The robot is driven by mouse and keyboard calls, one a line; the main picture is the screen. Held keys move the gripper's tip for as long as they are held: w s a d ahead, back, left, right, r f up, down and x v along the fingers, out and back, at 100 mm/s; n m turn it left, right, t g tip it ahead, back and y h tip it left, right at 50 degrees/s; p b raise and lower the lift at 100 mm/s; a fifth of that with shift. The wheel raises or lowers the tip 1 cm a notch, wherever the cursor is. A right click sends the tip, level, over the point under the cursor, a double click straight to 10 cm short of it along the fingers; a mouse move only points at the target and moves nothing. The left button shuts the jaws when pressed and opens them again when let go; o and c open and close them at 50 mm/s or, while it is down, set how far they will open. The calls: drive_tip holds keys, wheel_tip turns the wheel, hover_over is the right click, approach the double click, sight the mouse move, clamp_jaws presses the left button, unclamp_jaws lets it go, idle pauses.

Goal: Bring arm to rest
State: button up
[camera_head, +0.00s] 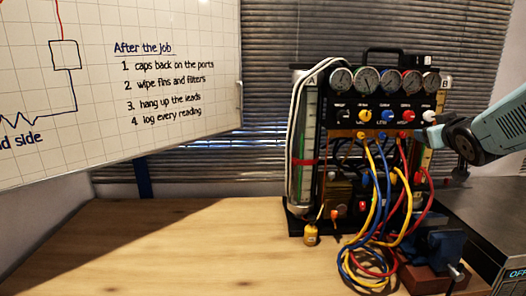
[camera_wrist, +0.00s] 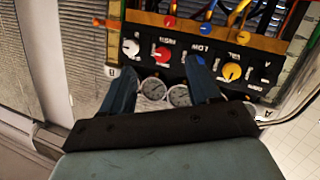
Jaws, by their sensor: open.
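My arm (camera_head: 500,126) reaches in from the right in the head view, in front of the right side of the gauge rig (camera_head: 385,113). My gripper (camera_wrist: 158,76) is open in the wrist view, with its two dark blue fingers apart and nothing held between them. The rig appears upside down there. The fingers overlap the knob panel (camera_wrist: 182,62) and gauges (camera_wrist: 153,89) in the picture; I cannot tell the gap to them. In the head view the gripper's tips lie near the white knob (camera_head: 429,115), partly hidden by their own dark body.
Yellow, blue and red hoses (camera_head: 362,262) hang from the rig and coil on the wooden bench (camera_head: 190,245). A blue vise (camera_head: 440,247) stands at the right by a dark box (camera_head: 490,215). The bench's left is clear below the whiteboard (camera_head: 190,60).

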drive_tip(key=s+a+f+g+y, duration=0.2)
drive_tip(key=s+a+f+g, duration=0.2)
drive_tip(key=s+a, duration=0.5)
drive_tip(key=s+a+f+m+g+y, duration=0.1)
drive_tip(key=s+a+f+g, duration=0.3)
drive_tip(key=s+a, duration=0.6)
drive_tip(key=shift+s+a+g+y, duration=0.2)
drive_tip(key=shift+a+g+y, duration=0.2)
drive_tip(key=shift+a+g, duration=0.25)
